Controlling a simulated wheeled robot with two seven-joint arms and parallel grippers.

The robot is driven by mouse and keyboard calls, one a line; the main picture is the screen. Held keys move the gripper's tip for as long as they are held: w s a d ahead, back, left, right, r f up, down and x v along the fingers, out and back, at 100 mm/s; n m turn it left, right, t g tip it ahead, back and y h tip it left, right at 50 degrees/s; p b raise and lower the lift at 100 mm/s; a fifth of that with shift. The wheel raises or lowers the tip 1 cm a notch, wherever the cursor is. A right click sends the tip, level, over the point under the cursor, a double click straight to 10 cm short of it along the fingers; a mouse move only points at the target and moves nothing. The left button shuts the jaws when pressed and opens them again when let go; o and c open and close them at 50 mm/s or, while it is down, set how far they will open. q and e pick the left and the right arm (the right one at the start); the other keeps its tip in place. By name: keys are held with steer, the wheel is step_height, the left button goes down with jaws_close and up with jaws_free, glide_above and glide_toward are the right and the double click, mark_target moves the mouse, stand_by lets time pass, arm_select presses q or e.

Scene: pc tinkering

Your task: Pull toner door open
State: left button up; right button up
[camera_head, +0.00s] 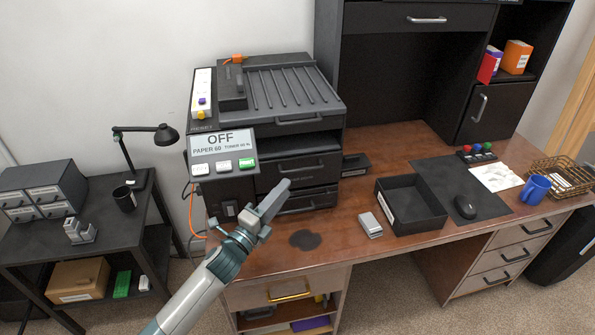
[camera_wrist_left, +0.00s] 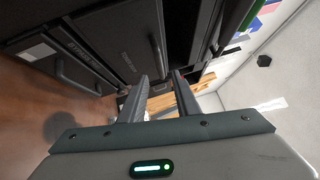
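The dark printer (camera_head: 335,118) stands on the left end of the wooden desk, with stacked front panels below its output slot. The upper front panel (camera_head: 300,168) has a bar handle and looks closed; a lower panel with a handle sits under it, partly behind my gripper. I cannot read which one is the toner door. In the left wrist view, dark panels with handles and white lettering (camera_wrist_left: 118,55) show at upper left. My left gripper (camera_head: 280,192) is open and empty, in front of the printer's lower front; its fingers (camera_wrist_left: 160,82) are apart. My right gripper is out of view.
A control panel (camera_head: 222,143) reading OFF hangs at the printer's left front. A small grey box (camera_head: 370,225) and an open black tray (camera_head: 425,208) are on the desk to the right. A dark stain (camera_head: 305,239) marks the desk front. A side table with a lamp (camera_head: 150,135) stands left.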

mark_target(300, 177)
arm_select(q)
steer(key=p+x, duration=0.1)
steer(key=x, duration=0.7)
jaws_close()
